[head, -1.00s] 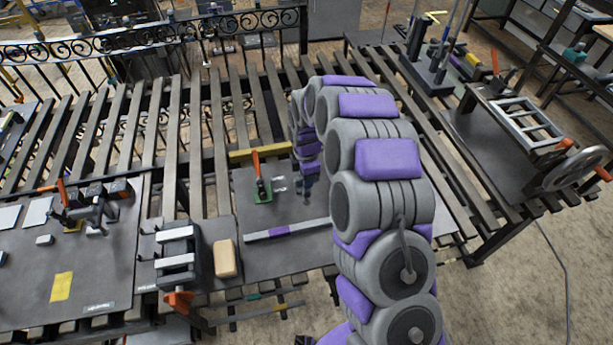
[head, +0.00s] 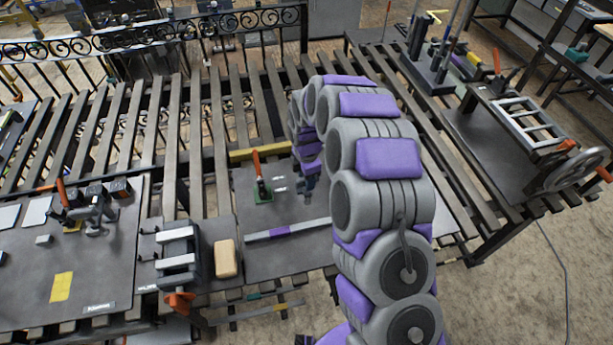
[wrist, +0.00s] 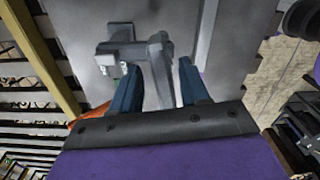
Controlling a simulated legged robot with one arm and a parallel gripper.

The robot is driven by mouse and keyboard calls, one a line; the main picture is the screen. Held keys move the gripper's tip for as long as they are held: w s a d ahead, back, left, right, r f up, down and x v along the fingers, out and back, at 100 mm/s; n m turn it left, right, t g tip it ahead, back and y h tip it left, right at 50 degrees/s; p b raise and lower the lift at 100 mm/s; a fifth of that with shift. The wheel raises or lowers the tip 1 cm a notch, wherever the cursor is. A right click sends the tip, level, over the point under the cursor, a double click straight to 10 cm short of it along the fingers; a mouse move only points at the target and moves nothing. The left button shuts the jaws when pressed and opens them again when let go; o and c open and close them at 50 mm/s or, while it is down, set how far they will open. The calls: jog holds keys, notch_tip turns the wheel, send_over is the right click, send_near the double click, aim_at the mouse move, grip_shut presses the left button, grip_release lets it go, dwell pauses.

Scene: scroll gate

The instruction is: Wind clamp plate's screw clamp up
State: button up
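The clamp plate (head: 262,250) is a dark grey plate on the slatted bench, under my arm. In the wrist view a grey clamp (wrist: 120,46), which looks like the screw clamp, stands on it, with a crosspiece and a round upright part (wrist: 159,66). My gripper (wrist: 160,85) has its two blue fingers apart, one on each side of a grey part of this clamp. A gap shows beside the part, and I cannot tell whether either finger touches it. In the head view my gripper (head: 308,183) is small, and my arm hides part of the plate.
A green toggle clamp (head: 263,190) with an orange handle stands left of my gripper. A yellow bar (head: 260,153) lies behind it. A grey vise (head: 177,258) and tan block (head: 225,258) stand at the front left. A frame with a handwheel (head: 575,170) is at right.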

jog(key=shift+s+r, duration=0.1)
notch_tip(320, 180, up, 17)
dwell(0.6)
jog(key=shift+r, duration=0.1)
